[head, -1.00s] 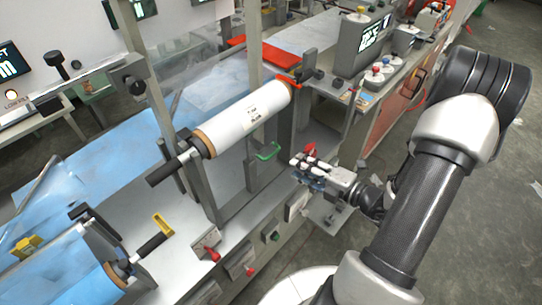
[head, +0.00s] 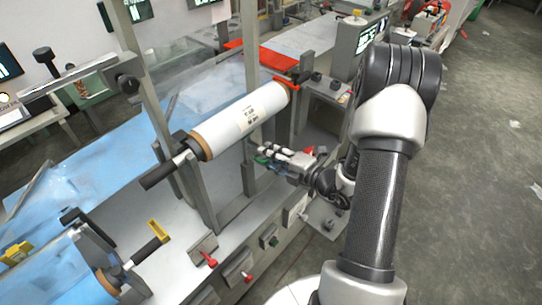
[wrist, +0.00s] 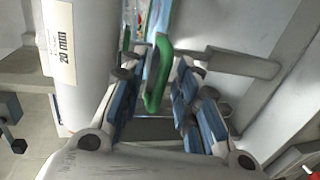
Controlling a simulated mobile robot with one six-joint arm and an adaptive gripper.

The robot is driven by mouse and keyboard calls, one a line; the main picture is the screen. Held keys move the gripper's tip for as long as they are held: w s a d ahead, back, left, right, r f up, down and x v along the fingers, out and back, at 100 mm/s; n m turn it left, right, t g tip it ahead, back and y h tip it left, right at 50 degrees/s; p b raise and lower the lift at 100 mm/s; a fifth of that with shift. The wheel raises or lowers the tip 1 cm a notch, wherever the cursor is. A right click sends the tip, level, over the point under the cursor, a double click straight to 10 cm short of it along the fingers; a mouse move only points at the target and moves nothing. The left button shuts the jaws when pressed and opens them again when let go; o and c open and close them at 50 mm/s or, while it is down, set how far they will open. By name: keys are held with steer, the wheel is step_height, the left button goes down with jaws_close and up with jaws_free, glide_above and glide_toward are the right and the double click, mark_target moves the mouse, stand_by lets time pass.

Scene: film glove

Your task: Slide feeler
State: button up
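A green loop handle (wrist: 158,75), which may be the feeler's, shows in the wrist view between the finger pads. My gripper (wrist: 157,85) is open, with one blue-padded finger on each side of the handle and gaps visible. In the head view my gripper (head: 258,153) is just below the white roll, and only a little green (head: 261,160) shows beside its fingers. I cannot tell how far the handle reaches between the pads. A grey bar behind the handle is partly visible in the wrist view.
The white film roll (head: 240,118) is close above my gripper; its labelled side (wrist: 75,90) fills the wrist view's left. A grey upright (head: 250,165) stands by the fingers. Open floor (head: 470,200) lies to the right.

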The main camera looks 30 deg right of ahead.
jaws_close()
stand_by(0.6)
